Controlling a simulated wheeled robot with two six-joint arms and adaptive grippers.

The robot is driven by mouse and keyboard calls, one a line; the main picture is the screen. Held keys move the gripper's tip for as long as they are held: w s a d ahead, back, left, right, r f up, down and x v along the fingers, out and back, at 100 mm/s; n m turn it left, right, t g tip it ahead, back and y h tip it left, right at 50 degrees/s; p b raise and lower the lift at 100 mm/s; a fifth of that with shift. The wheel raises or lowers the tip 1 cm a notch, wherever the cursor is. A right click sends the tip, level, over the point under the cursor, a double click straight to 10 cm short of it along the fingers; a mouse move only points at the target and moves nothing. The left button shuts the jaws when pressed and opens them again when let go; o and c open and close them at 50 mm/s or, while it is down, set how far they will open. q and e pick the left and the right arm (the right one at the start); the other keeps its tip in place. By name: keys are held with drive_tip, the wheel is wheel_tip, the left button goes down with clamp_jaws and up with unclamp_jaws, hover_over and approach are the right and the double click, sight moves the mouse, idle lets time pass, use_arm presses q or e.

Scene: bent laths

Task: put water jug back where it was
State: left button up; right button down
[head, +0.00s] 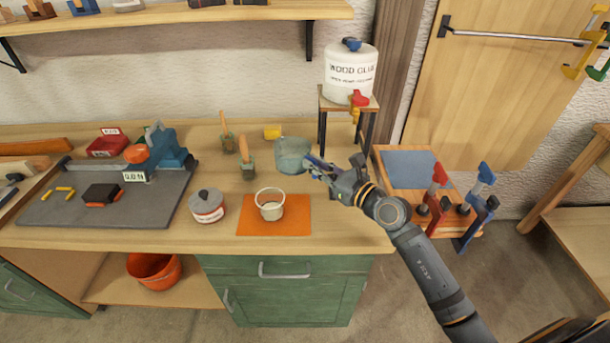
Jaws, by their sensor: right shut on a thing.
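The water jug (292,155) is a grey-green rounded vessel in the head view, right of centre near the back of the workbench. My right gripper (316,167) comes in from the lower right and is shut on the jug's right side. The jug seems to be above the bench top; the exact gap beneath it cannot be told. The gripper hides part of the jug's right side. My left gripper is not in view.
A white pot (270,205) stands on an orange mat (290,222), nearer than the jug. A lidded tin (206,206) and brushes in jars (247,165) stand left. A wood glue tank (350,75) sits on a stand behind. A blue pad (408,163) lies right.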

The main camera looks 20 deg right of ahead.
drive_tip(key=w+f+b, duration=0.1)
drive_tip(key=w+f, duration=0.1)
drive_tip(key=w, duration=0.1)
drive_tip(key=w+f, duration=0.3)
drive_tip(key=w+d+f+b, duration=0.1)
drive_tip(key=w+f, duration=0.1)
drive_tip(key=w, duration=0.1)
drive_tip(key=shift+w+d+f+b, duration=0.1)
drive_tip(key=shift+w+f+b, duration=0.05)
drive_tip(key=shift+f+b, duration=0.2)
drive_tip(key=f, duration=0.3)
drive_tip(key=shift+w+f+b, duration=0.25)
drive_tip(key=shift+b, duration=0.15)
drive_tip(key=shift+s, duration=0.1)
